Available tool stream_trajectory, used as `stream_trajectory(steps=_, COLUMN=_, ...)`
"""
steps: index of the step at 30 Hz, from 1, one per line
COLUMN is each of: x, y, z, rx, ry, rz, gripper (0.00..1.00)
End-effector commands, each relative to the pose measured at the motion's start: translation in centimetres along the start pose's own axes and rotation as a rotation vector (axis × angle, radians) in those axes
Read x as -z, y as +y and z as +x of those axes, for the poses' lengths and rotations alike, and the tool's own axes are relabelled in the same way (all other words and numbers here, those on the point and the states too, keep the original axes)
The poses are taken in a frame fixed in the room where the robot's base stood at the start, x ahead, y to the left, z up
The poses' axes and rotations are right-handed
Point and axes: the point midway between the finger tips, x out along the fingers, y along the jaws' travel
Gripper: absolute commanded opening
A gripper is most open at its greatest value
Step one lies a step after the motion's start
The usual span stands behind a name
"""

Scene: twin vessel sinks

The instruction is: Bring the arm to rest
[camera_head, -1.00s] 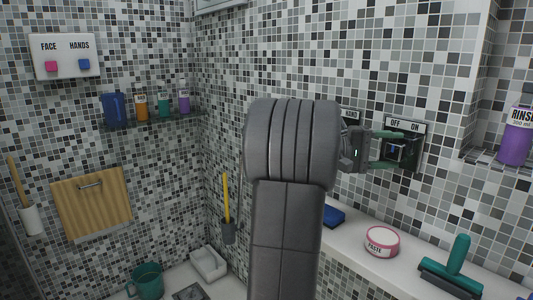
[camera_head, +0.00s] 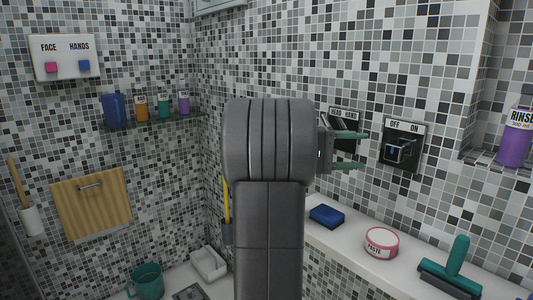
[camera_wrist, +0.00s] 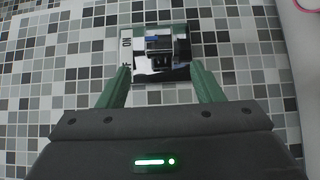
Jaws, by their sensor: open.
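My gripper (camera_head: 350,150) is open and empty, with two green fingers pointing right in the head view. It is in front of the tiled wall, left of the black OFF/ON switch plate (camera_head: 403,146). In the wrist view the fingers of my gripper (camera_wrist: 160,85) are spread apart, with the switch plate (camera_wrist: 178,52) beyond them and no finger seen touching it. My grey arm stands upright in the middle of the head view and hides part of the wall and counter.
A counter ledge below holds a blue sponge (camera_head: 326,216), a pink PASTE tin (camera_head: 381,242) and a teal squeegee (camera_head: 457,262). A purple RINSE bottle (camera_head: 515,137) stands in a niche at right. Bottles line a shelf (camera_head: 152,119) at left. A second dark plate (camera_head: 343,125) is partly hidden behind my gripper.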

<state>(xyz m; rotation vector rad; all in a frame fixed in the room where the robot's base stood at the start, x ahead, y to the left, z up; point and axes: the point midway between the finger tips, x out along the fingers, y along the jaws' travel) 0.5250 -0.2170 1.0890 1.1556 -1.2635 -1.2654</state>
Motion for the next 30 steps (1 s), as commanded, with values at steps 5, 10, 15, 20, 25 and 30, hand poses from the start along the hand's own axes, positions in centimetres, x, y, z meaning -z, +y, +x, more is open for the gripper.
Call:
stream_trajectory(steps=5, x=-0.1, y=0.0, z=3.5, rx=0.000, ry=-0.004, rz=0.000, gripper=0.60)
stream_trajectory(steps=10, x=-0.1, y=0.0, z=6.8, rx=0.000, ry=-0.004, rz=0.001, gripper=0.60)
stream_trajectory(steps=15, x=-0.1, y=0.0, z=10.1, rx=0.000, ry=-0.004, rz=0.000, gripper=0.60)
stream_trajectory(steps=20, x=0.0, y=0.8, z=9.6, rx=0.124, ry=0.001, rz=0.126, gripper=0.60)
stream_trajectory(steps=25, x=0.0, y=0.9, z=9.6, rx=0.254, ry=0.002, rz=0.254, gripper=0.60)
stream_trajectory(steps=30, x=-0.1, y=1.1, z=9.7, rx=0.389, ry=0.001, rz=0.391, gripper=0.60)
